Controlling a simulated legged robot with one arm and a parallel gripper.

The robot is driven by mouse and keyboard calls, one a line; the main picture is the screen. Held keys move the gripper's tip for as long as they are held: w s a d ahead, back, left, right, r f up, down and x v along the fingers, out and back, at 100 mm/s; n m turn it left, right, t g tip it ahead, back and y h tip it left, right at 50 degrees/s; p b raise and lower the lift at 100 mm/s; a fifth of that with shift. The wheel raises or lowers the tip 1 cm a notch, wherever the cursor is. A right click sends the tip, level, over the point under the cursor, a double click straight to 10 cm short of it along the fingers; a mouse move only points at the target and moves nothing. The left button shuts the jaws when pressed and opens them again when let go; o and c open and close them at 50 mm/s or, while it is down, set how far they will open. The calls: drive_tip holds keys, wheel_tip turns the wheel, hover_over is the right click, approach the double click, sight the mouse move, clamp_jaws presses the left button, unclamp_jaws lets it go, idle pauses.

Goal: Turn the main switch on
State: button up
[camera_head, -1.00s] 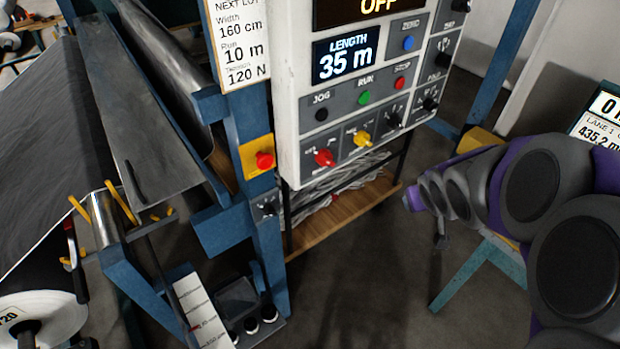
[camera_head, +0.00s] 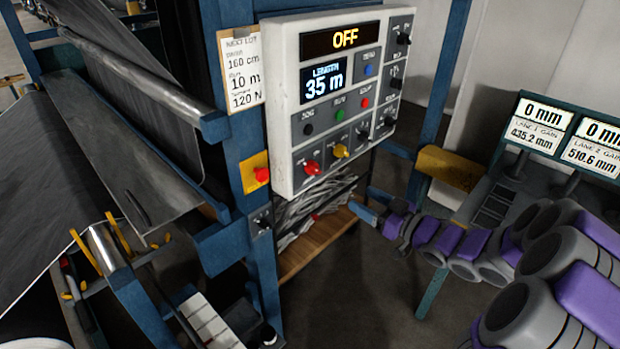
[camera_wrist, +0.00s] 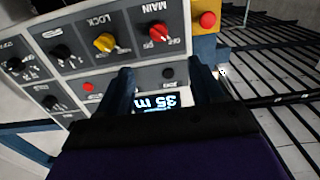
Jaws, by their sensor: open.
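The main switch is a red rotary knob (camera_head: 312,167) at the lower left of the white control panel (camera_head: 285,110). In the wrist view, which is upside down, this red knob (camera_wrist: 158,32) sits under the label MAIN. A yellow knob (camera_head: 340,150), labelled LOCK in the wrist view (camera_wrist: 105,42), is beside it. The panel's top display (camera_head: 344,39) reads OFF. My gripper (camera_head: 366,211) is below and right of the panel in the head view. In the wrist view its two fingers (camera_wrist: 163,88) are apart, with nothing between them, facing the panel. Neither finger visibly touches a knob.
A red button on a yellow plate (camera_head: 262,174) is left of the panel on a blue post. Black knobs (camera_head: 390,118) are at the panel's right side. A wooden shelf (camera_head: 315,245) lies below. Rolls and dark sheet (camera_head: 60,170) fill the left; a yellow block (camera_head: 450,168) is right.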

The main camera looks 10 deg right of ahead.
drive_tip(key=w, duration=0.3)
drive_tip(key=b, duration=0.2)
approach(319, 173)
drive_tip(key=w+a, duration=0.1)
drive_tip(key=a, duration=0.2)
drive_tip(key=w, duration=0.1)
drive_tip(key=w+d, duration=0.1)
drive_tip(key=w, duration=0.1)
drive_tip(key=w+a, duration=0.2)
drive_tip(key=a, duration=0.1)
drive_tip(key=w+a+b, duration=0.1)
drive_tip(key=w+a, duration=0.1)
drive_tip(key=shift+a+r, duration=0.15)
drive_tip(key=shift+a, duration=0.1)
drive_tip(key=shift+w+d, duration=0.15)
drive_tip(key=shift+d, duration=1.15)
drive_tip(key=shift+c, duration=0.6)
drive_tip(key=shift+a, duration=0.9)
drive_tip(key=c, duration=0.4)
drive_tip(key=shift+d, duration=0.25)
drive_tip(key=c, duration=0.5)
